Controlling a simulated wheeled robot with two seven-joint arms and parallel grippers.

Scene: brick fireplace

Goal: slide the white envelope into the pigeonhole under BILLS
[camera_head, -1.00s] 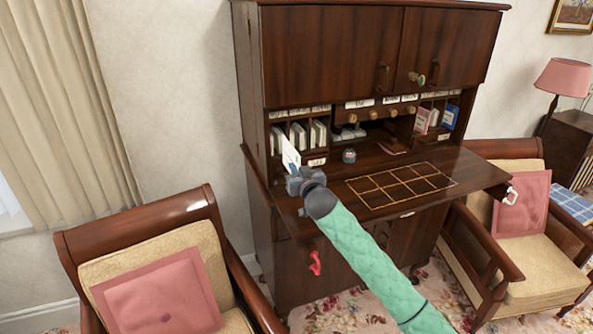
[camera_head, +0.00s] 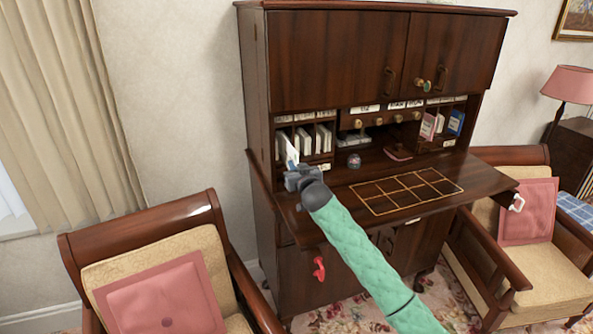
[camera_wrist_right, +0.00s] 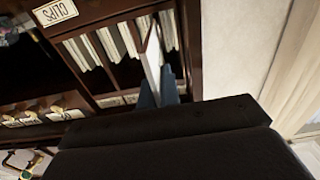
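The white envelope (camera_head: 291,150) is upright in my right gripper (camera_head: 294,170), in front of the left bank of pigeonholes (camera_head: 333,147) in the dark wooden desk. In the wrist view the envelope (camera_wrist_right: 153,52) shows nearly edge-on between the two bluish fingers of the right gripper (camera_wrist_right: 159,92), which are shut on it. Its far end reaches to or into the pigeonhole openings; I cannot tell how deep. Other pale envelopes (camera_wrist_right: 110,45) stand in neighbouring compartments. The small labels are too blurred to read BILLS. My left gripper is not in view.
The fold-down desk top (camera_head: 345,205) carries a gridded panel (camera_head: 408,190), a small round object (camera_head: 354,160) and a dark red item (camera_head: 398,152). Small drawers with brass knobs (camera_head: 378,122) sit mid-desk. Armchairs (camera_head: 165,290) flank the desk. A CLIPS label (camera_wrist_right: 54,12) shows in the wrist view.

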